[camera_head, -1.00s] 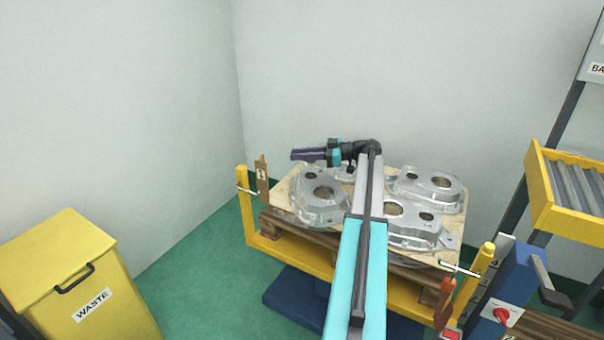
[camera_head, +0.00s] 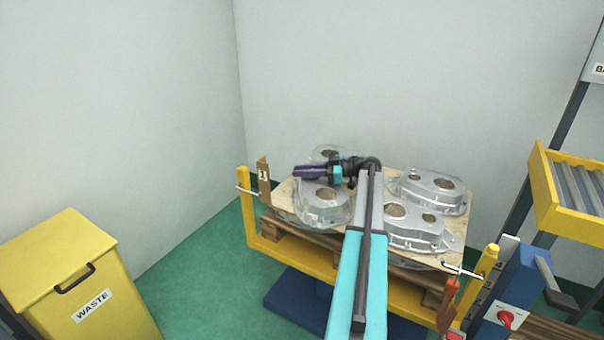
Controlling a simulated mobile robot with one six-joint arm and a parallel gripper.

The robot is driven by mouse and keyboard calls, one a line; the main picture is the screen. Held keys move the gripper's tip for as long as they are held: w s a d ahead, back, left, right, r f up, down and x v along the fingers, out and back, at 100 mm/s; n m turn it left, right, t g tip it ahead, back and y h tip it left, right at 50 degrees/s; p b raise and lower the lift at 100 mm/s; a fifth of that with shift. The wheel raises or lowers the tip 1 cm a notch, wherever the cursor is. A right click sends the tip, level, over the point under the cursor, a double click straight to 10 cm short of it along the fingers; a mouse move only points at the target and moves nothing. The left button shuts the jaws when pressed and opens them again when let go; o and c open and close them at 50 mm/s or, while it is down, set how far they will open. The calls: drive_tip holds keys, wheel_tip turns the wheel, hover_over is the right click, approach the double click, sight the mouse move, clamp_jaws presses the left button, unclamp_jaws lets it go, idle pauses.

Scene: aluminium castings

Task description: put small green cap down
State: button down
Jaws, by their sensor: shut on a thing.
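My gripper (camera_head: 298,172) is at the end of my arm, above the left part of the pallet, pointing left. It is over the left castings (camera_head: 322,205) and hides part of them. The small green cap cannot be made out; the fingertips are too small and dark to show what is between them. Several silver aluminium castings lie on a wooden board (camera_head: 284,196) on the pallet, with two more at the right (camera_head: 428,190).
A yellow frame (camera_head: 246,215) with upright posts surrounds the pallet. A yellow waste bin (camera_head: 62,262) stands at lower left. A yellow roller conveyor (camera_head: 575,195) and a blue post with a red switch (camera_head: 520,290) are at the right. Walls close in behind.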

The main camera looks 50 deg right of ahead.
drive_tip(key=shift+f, duration=0.45)
drive_tip(key=c, duration=1.6)
unclamp_jaws()
drive_tip(key=shift+r, duration=0.1)
drive_tip(key=shift+r, duration=0.2)
drive_tip(key=shift+p+v, duration=0.5)
drive_tip(key=shift+v, duration=3.25)
drive_tip(key=shift+r, duration=0.1)
